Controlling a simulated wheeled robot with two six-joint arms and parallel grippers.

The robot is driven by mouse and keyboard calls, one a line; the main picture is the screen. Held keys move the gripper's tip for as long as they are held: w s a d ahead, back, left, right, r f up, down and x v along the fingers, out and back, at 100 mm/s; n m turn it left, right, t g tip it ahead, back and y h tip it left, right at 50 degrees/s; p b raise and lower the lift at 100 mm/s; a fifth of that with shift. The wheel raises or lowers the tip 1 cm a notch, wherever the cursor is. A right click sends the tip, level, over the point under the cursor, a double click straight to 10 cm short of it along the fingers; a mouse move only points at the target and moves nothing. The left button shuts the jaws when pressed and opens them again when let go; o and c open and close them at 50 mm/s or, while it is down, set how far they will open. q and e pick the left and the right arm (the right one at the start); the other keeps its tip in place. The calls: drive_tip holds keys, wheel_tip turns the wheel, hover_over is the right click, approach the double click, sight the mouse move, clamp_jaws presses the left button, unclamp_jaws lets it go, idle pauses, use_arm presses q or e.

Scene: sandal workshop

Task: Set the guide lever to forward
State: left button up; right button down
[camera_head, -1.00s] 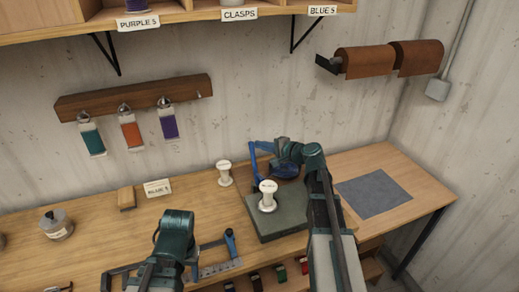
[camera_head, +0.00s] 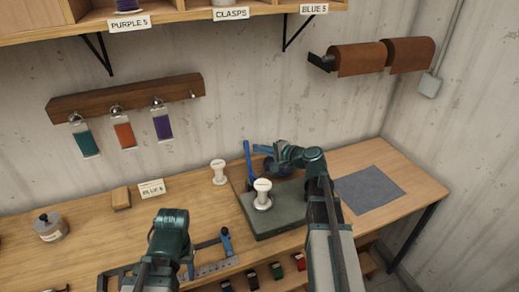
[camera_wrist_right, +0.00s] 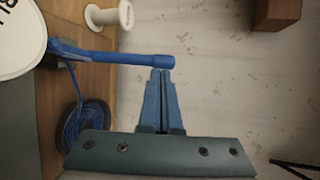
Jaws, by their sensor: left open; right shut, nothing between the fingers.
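A blue lever (camera_head: 247,160) stands at the back left of the dark slab on the bench. In the right wrist view the blue lever (camera_wrist_right: 140,58) runs across, its tip just beyond my fingertips. My right gripper (camera_wrist_right: 163,72) is shut and empty; its fingertips are close to the lever's tip, and I cannot tell if they touch. In the head view my right gripper (camera_head: 276,153) is to the right of the lever. My left gripper (camera_head: 166,232) is open at the lower left, away from the lever; its fingers are hard to make out.
A white labelled spool (camera_head: 262,195) stands on the slab (camera_head: 285,215), and another white spool (camera_head: 219,173) stands to its left. A blue coil (camera_wrist_right: 85,122) lies near the lever. A blue-handled tool (camera_head: 227,241) is by the front edge. A grey mat (camera_head: 370,190) lies clear at right.

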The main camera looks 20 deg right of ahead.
idle(0.8)
use_arm(q)
wheel_tip(320, 180, up, 4)
drive_tip(key=p, duration=0.4)
use_arm(e)
drive_tip(key=v, duration=1.3)
drive_tip(key=shift+s+d+r, duration=0.15)
drive_tip(key=shift+s+r, duration=0.05)
drive_tip(key=shift+s, duration=0.15)
